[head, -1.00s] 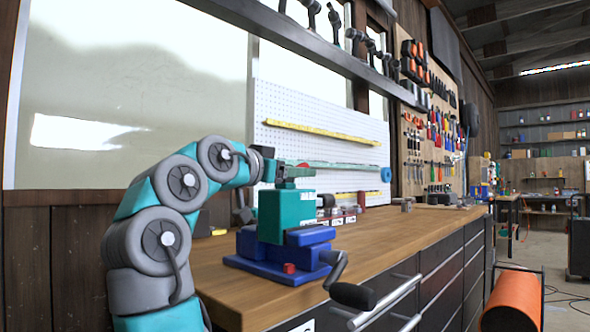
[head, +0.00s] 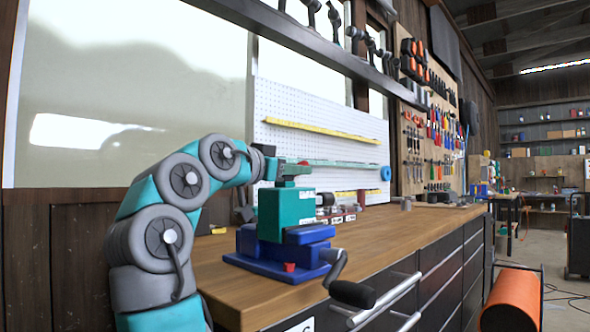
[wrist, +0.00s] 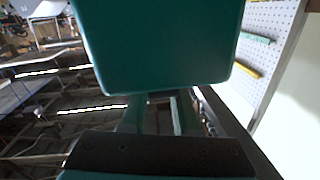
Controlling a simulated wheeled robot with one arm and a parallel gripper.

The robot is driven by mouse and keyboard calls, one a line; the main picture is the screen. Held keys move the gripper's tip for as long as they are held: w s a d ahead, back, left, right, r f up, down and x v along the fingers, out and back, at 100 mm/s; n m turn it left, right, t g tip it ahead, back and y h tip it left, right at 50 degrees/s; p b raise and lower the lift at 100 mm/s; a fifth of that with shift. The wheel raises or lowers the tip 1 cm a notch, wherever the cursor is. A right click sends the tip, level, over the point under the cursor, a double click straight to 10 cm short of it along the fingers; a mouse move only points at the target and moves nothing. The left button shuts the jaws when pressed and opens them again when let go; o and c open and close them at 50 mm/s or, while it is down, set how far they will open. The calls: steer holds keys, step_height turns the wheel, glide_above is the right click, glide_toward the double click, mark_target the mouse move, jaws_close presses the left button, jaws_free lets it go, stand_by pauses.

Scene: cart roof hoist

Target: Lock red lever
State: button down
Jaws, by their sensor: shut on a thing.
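The red lever (head: 289,267) is a small red piece low on the front of the blue vise (head: 262,272), too small to tell its setting. The vise stands on the wooden workbench, with a teal block (head: 284,214) upright on top. My gripper (head: 292,174) is at the top of this block, well above the red lever, and seems shut on it. In the wrist view a large teal face (wrist: 155,45) fills the upper middle, close to the jaws. The contact between fingers and block is mostly hidden.
The vise's crank handle (head: 352,293) sticks out past the bench's front edge. A row of small items (head: 338,214) lies behind the vise. A pegboard (head: 290,108) stands behind. The wooden bench top (head: 425,226) is mostly clear to the right.

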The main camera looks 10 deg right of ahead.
steer(key=shift+d+r+g+y+p, duration=0.15)
steer(key=shift+r+g+y+p, duration=0.2)
steer(key=shift+p, duration=0.7)
steer(key=shift+f+y+p, duration=0.15)
steer(key=shift+y+p, duration=0.1)
steer(key=shift+p, duration=0.3)
steer(key=shift+w+f+g+y+p, duration=0.1)
steer(key=shift+f+g+y+p, duration=0.2)
steer(key=shift+g+y+p, duration=0.35)
steer(key=shift+f, duration=0.35)
steer(key=c, duration=0.7)
jaws_free()
steer(key=shift+o, duration=0.2)
